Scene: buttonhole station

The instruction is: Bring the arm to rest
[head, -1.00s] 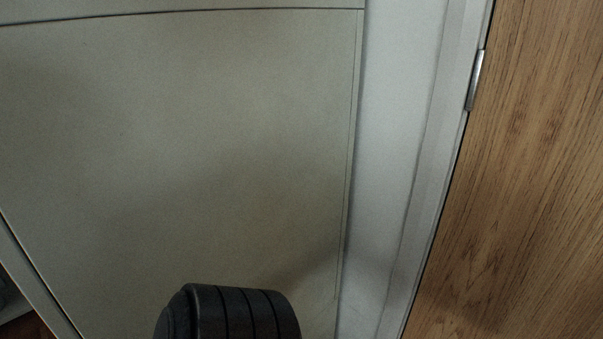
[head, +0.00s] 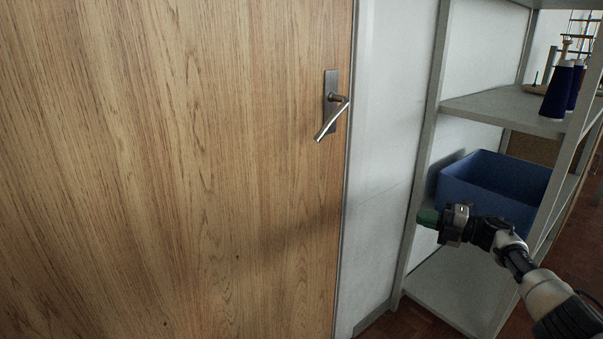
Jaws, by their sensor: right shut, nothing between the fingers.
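My right arm comes in from the lower right in the head view. Its gripper (head: 428,218) is shut and empty, with greenish fingertips pointing left. It shows in front of the shelf unit and the lower left corner of the blue bin (head: 493,187). I cannot tell how far it is from the shelf. My left gripper is not in view.
A closed-looking wooden door (head: 190,170) with a metal lever handle (head: 331,120) fills the left. A grey shelf unit (head: 434,120) stands at the right, with dark blue spools (head: 558,92) on an upper shelf. A strip of white wall (head: 378,210) lies between.

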